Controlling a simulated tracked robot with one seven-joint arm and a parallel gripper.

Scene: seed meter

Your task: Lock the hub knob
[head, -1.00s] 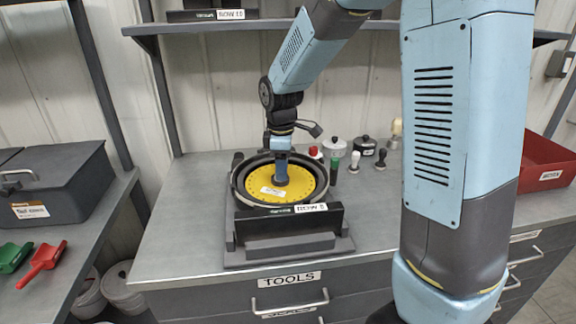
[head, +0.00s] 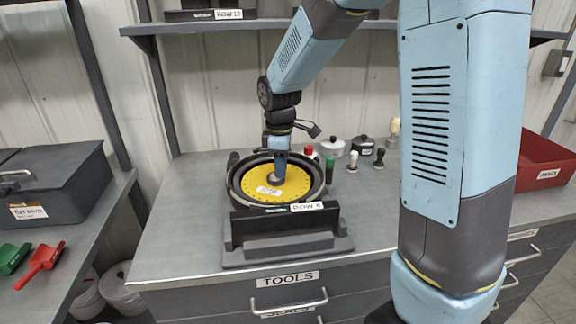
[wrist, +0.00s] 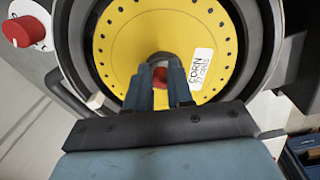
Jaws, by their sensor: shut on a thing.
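The seed meter (head: 232,190) stands on the bench with a yellow seed disc (head: 300,181) lying in its round dark housing. The disc carries a white label reading CORN in the wrist view (wrist: 201,68). My gripper (head: 279,176) points down over the disc's centre. In the wrist view my gripper (wrist: 165,80) has both fingers closed around the hub knob, of which a small red part (wrist: 160,74) shows between them. The fingers hide most of the knob, so its turn angle cannot be read.
A red knob (wrist: 16,32) sits beside the housing. Several small tools and pots (head: 331,148) stand behind the meter. A dark bar labelled ROW (head: 285,219) runs along its front. A red bin (head: 548,165) is at the right. The bench's left front is clear.

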